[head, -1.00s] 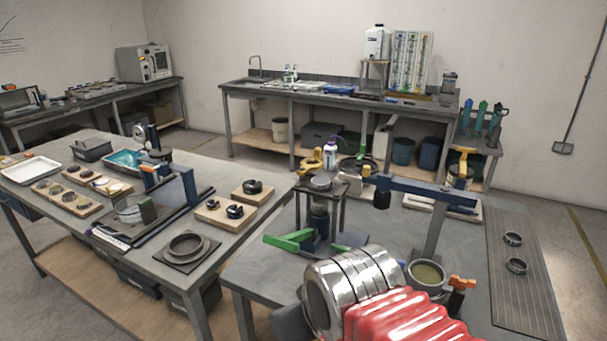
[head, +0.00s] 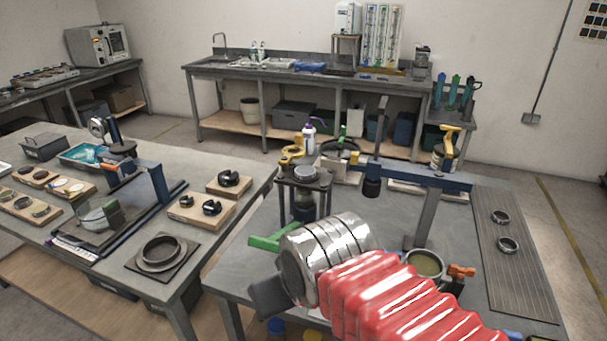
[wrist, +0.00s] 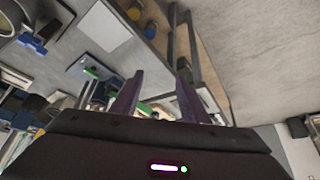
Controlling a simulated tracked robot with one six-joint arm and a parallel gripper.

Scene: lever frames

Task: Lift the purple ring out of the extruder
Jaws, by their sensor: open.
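What looks like the extruder is a dark stand (head: 305,188) with a grey round disc on top, at the middle of the near bench. A blue lever beam (head: 415,176) with a black plunger (head: 372,187) stands to its right. I cannot make out a purple ring in the stand. My arm with red bellows and a silver wrist reaches in from the lower right in the head view. Its dark end lies left of the wrist, low at the bench's front. In the wrist view my gripper (wrist: 158,90) has its two dark purple fingers apart, with nothing seen between them.
Two dark rings (head: 508,245) lie on a ribbed grey mat (head: 525,285) at right. A cup of greenish stuff (head: 425,265) stands beside the lever post (head: 424,218). A green handle (head: 270,241) juts left from the stand. The left table (head: 130,225) holds trays and ring-shaped parts.

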